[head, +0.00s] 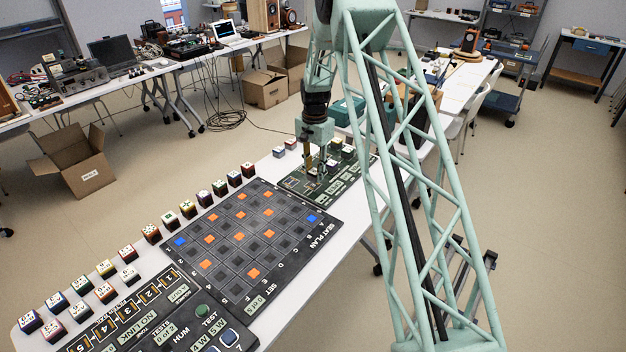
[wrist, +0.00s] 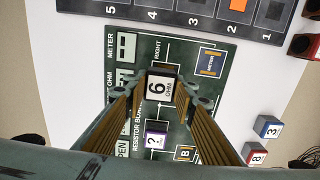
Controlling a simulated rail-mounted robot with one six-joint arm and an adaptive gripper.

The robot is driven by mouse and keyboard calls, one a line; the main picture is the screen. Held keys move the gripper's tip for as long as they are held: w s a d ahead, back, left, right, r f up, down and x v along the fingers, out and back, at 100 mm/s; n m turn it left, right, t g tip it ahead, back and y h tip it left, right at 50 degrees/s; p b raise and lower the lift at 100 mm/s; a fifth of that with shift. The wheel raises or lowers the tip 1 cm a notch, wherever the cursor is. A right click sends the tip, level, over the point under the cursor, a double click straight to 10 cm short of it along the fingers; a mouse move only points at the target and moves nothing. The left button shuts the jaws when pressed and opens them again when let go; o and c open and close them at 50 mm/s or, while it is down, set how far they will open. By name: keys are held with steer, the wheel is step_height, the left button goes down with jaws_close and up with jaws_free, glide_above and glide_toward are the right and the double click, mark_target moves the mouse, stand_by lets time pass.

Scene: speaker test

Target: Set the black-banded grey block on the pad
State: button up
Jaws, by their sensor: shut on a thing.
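In the wrist view the block sits between the fingertips over the green circuit board (wrist: 130,82). Whether it touches the board cannot be told. A purple-edged block marked "?" (wrist: 157,139) is nearer the wrist. In the head view my gripper (head: 315,174) is low over the board (head: 300,187).
A dark seat-plan board (head: 245,235) adjoins the circuit board. A row of coloured blocks (head: 188,209) lines the seat plan's left side.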

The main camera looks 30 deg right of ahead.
mark_target(313, 179)
steer(key=shift+w+a, duration=0.15)
steer(key=shift+w, duration=0.35)
steer(key=shift+s+f+b, duration=0.1)
steer(key=shift+f+b, duration=0.3)
steer(key=shift+f, duration=1.35)
steer(key=shift+f, duration=0.15)
steer(key=o, duration=0.8)
steer(key=shift+o, duration=0.2)
steer(key=shift+r+p, duration=0.85)
steer(key=shift+r, duration=5.3)
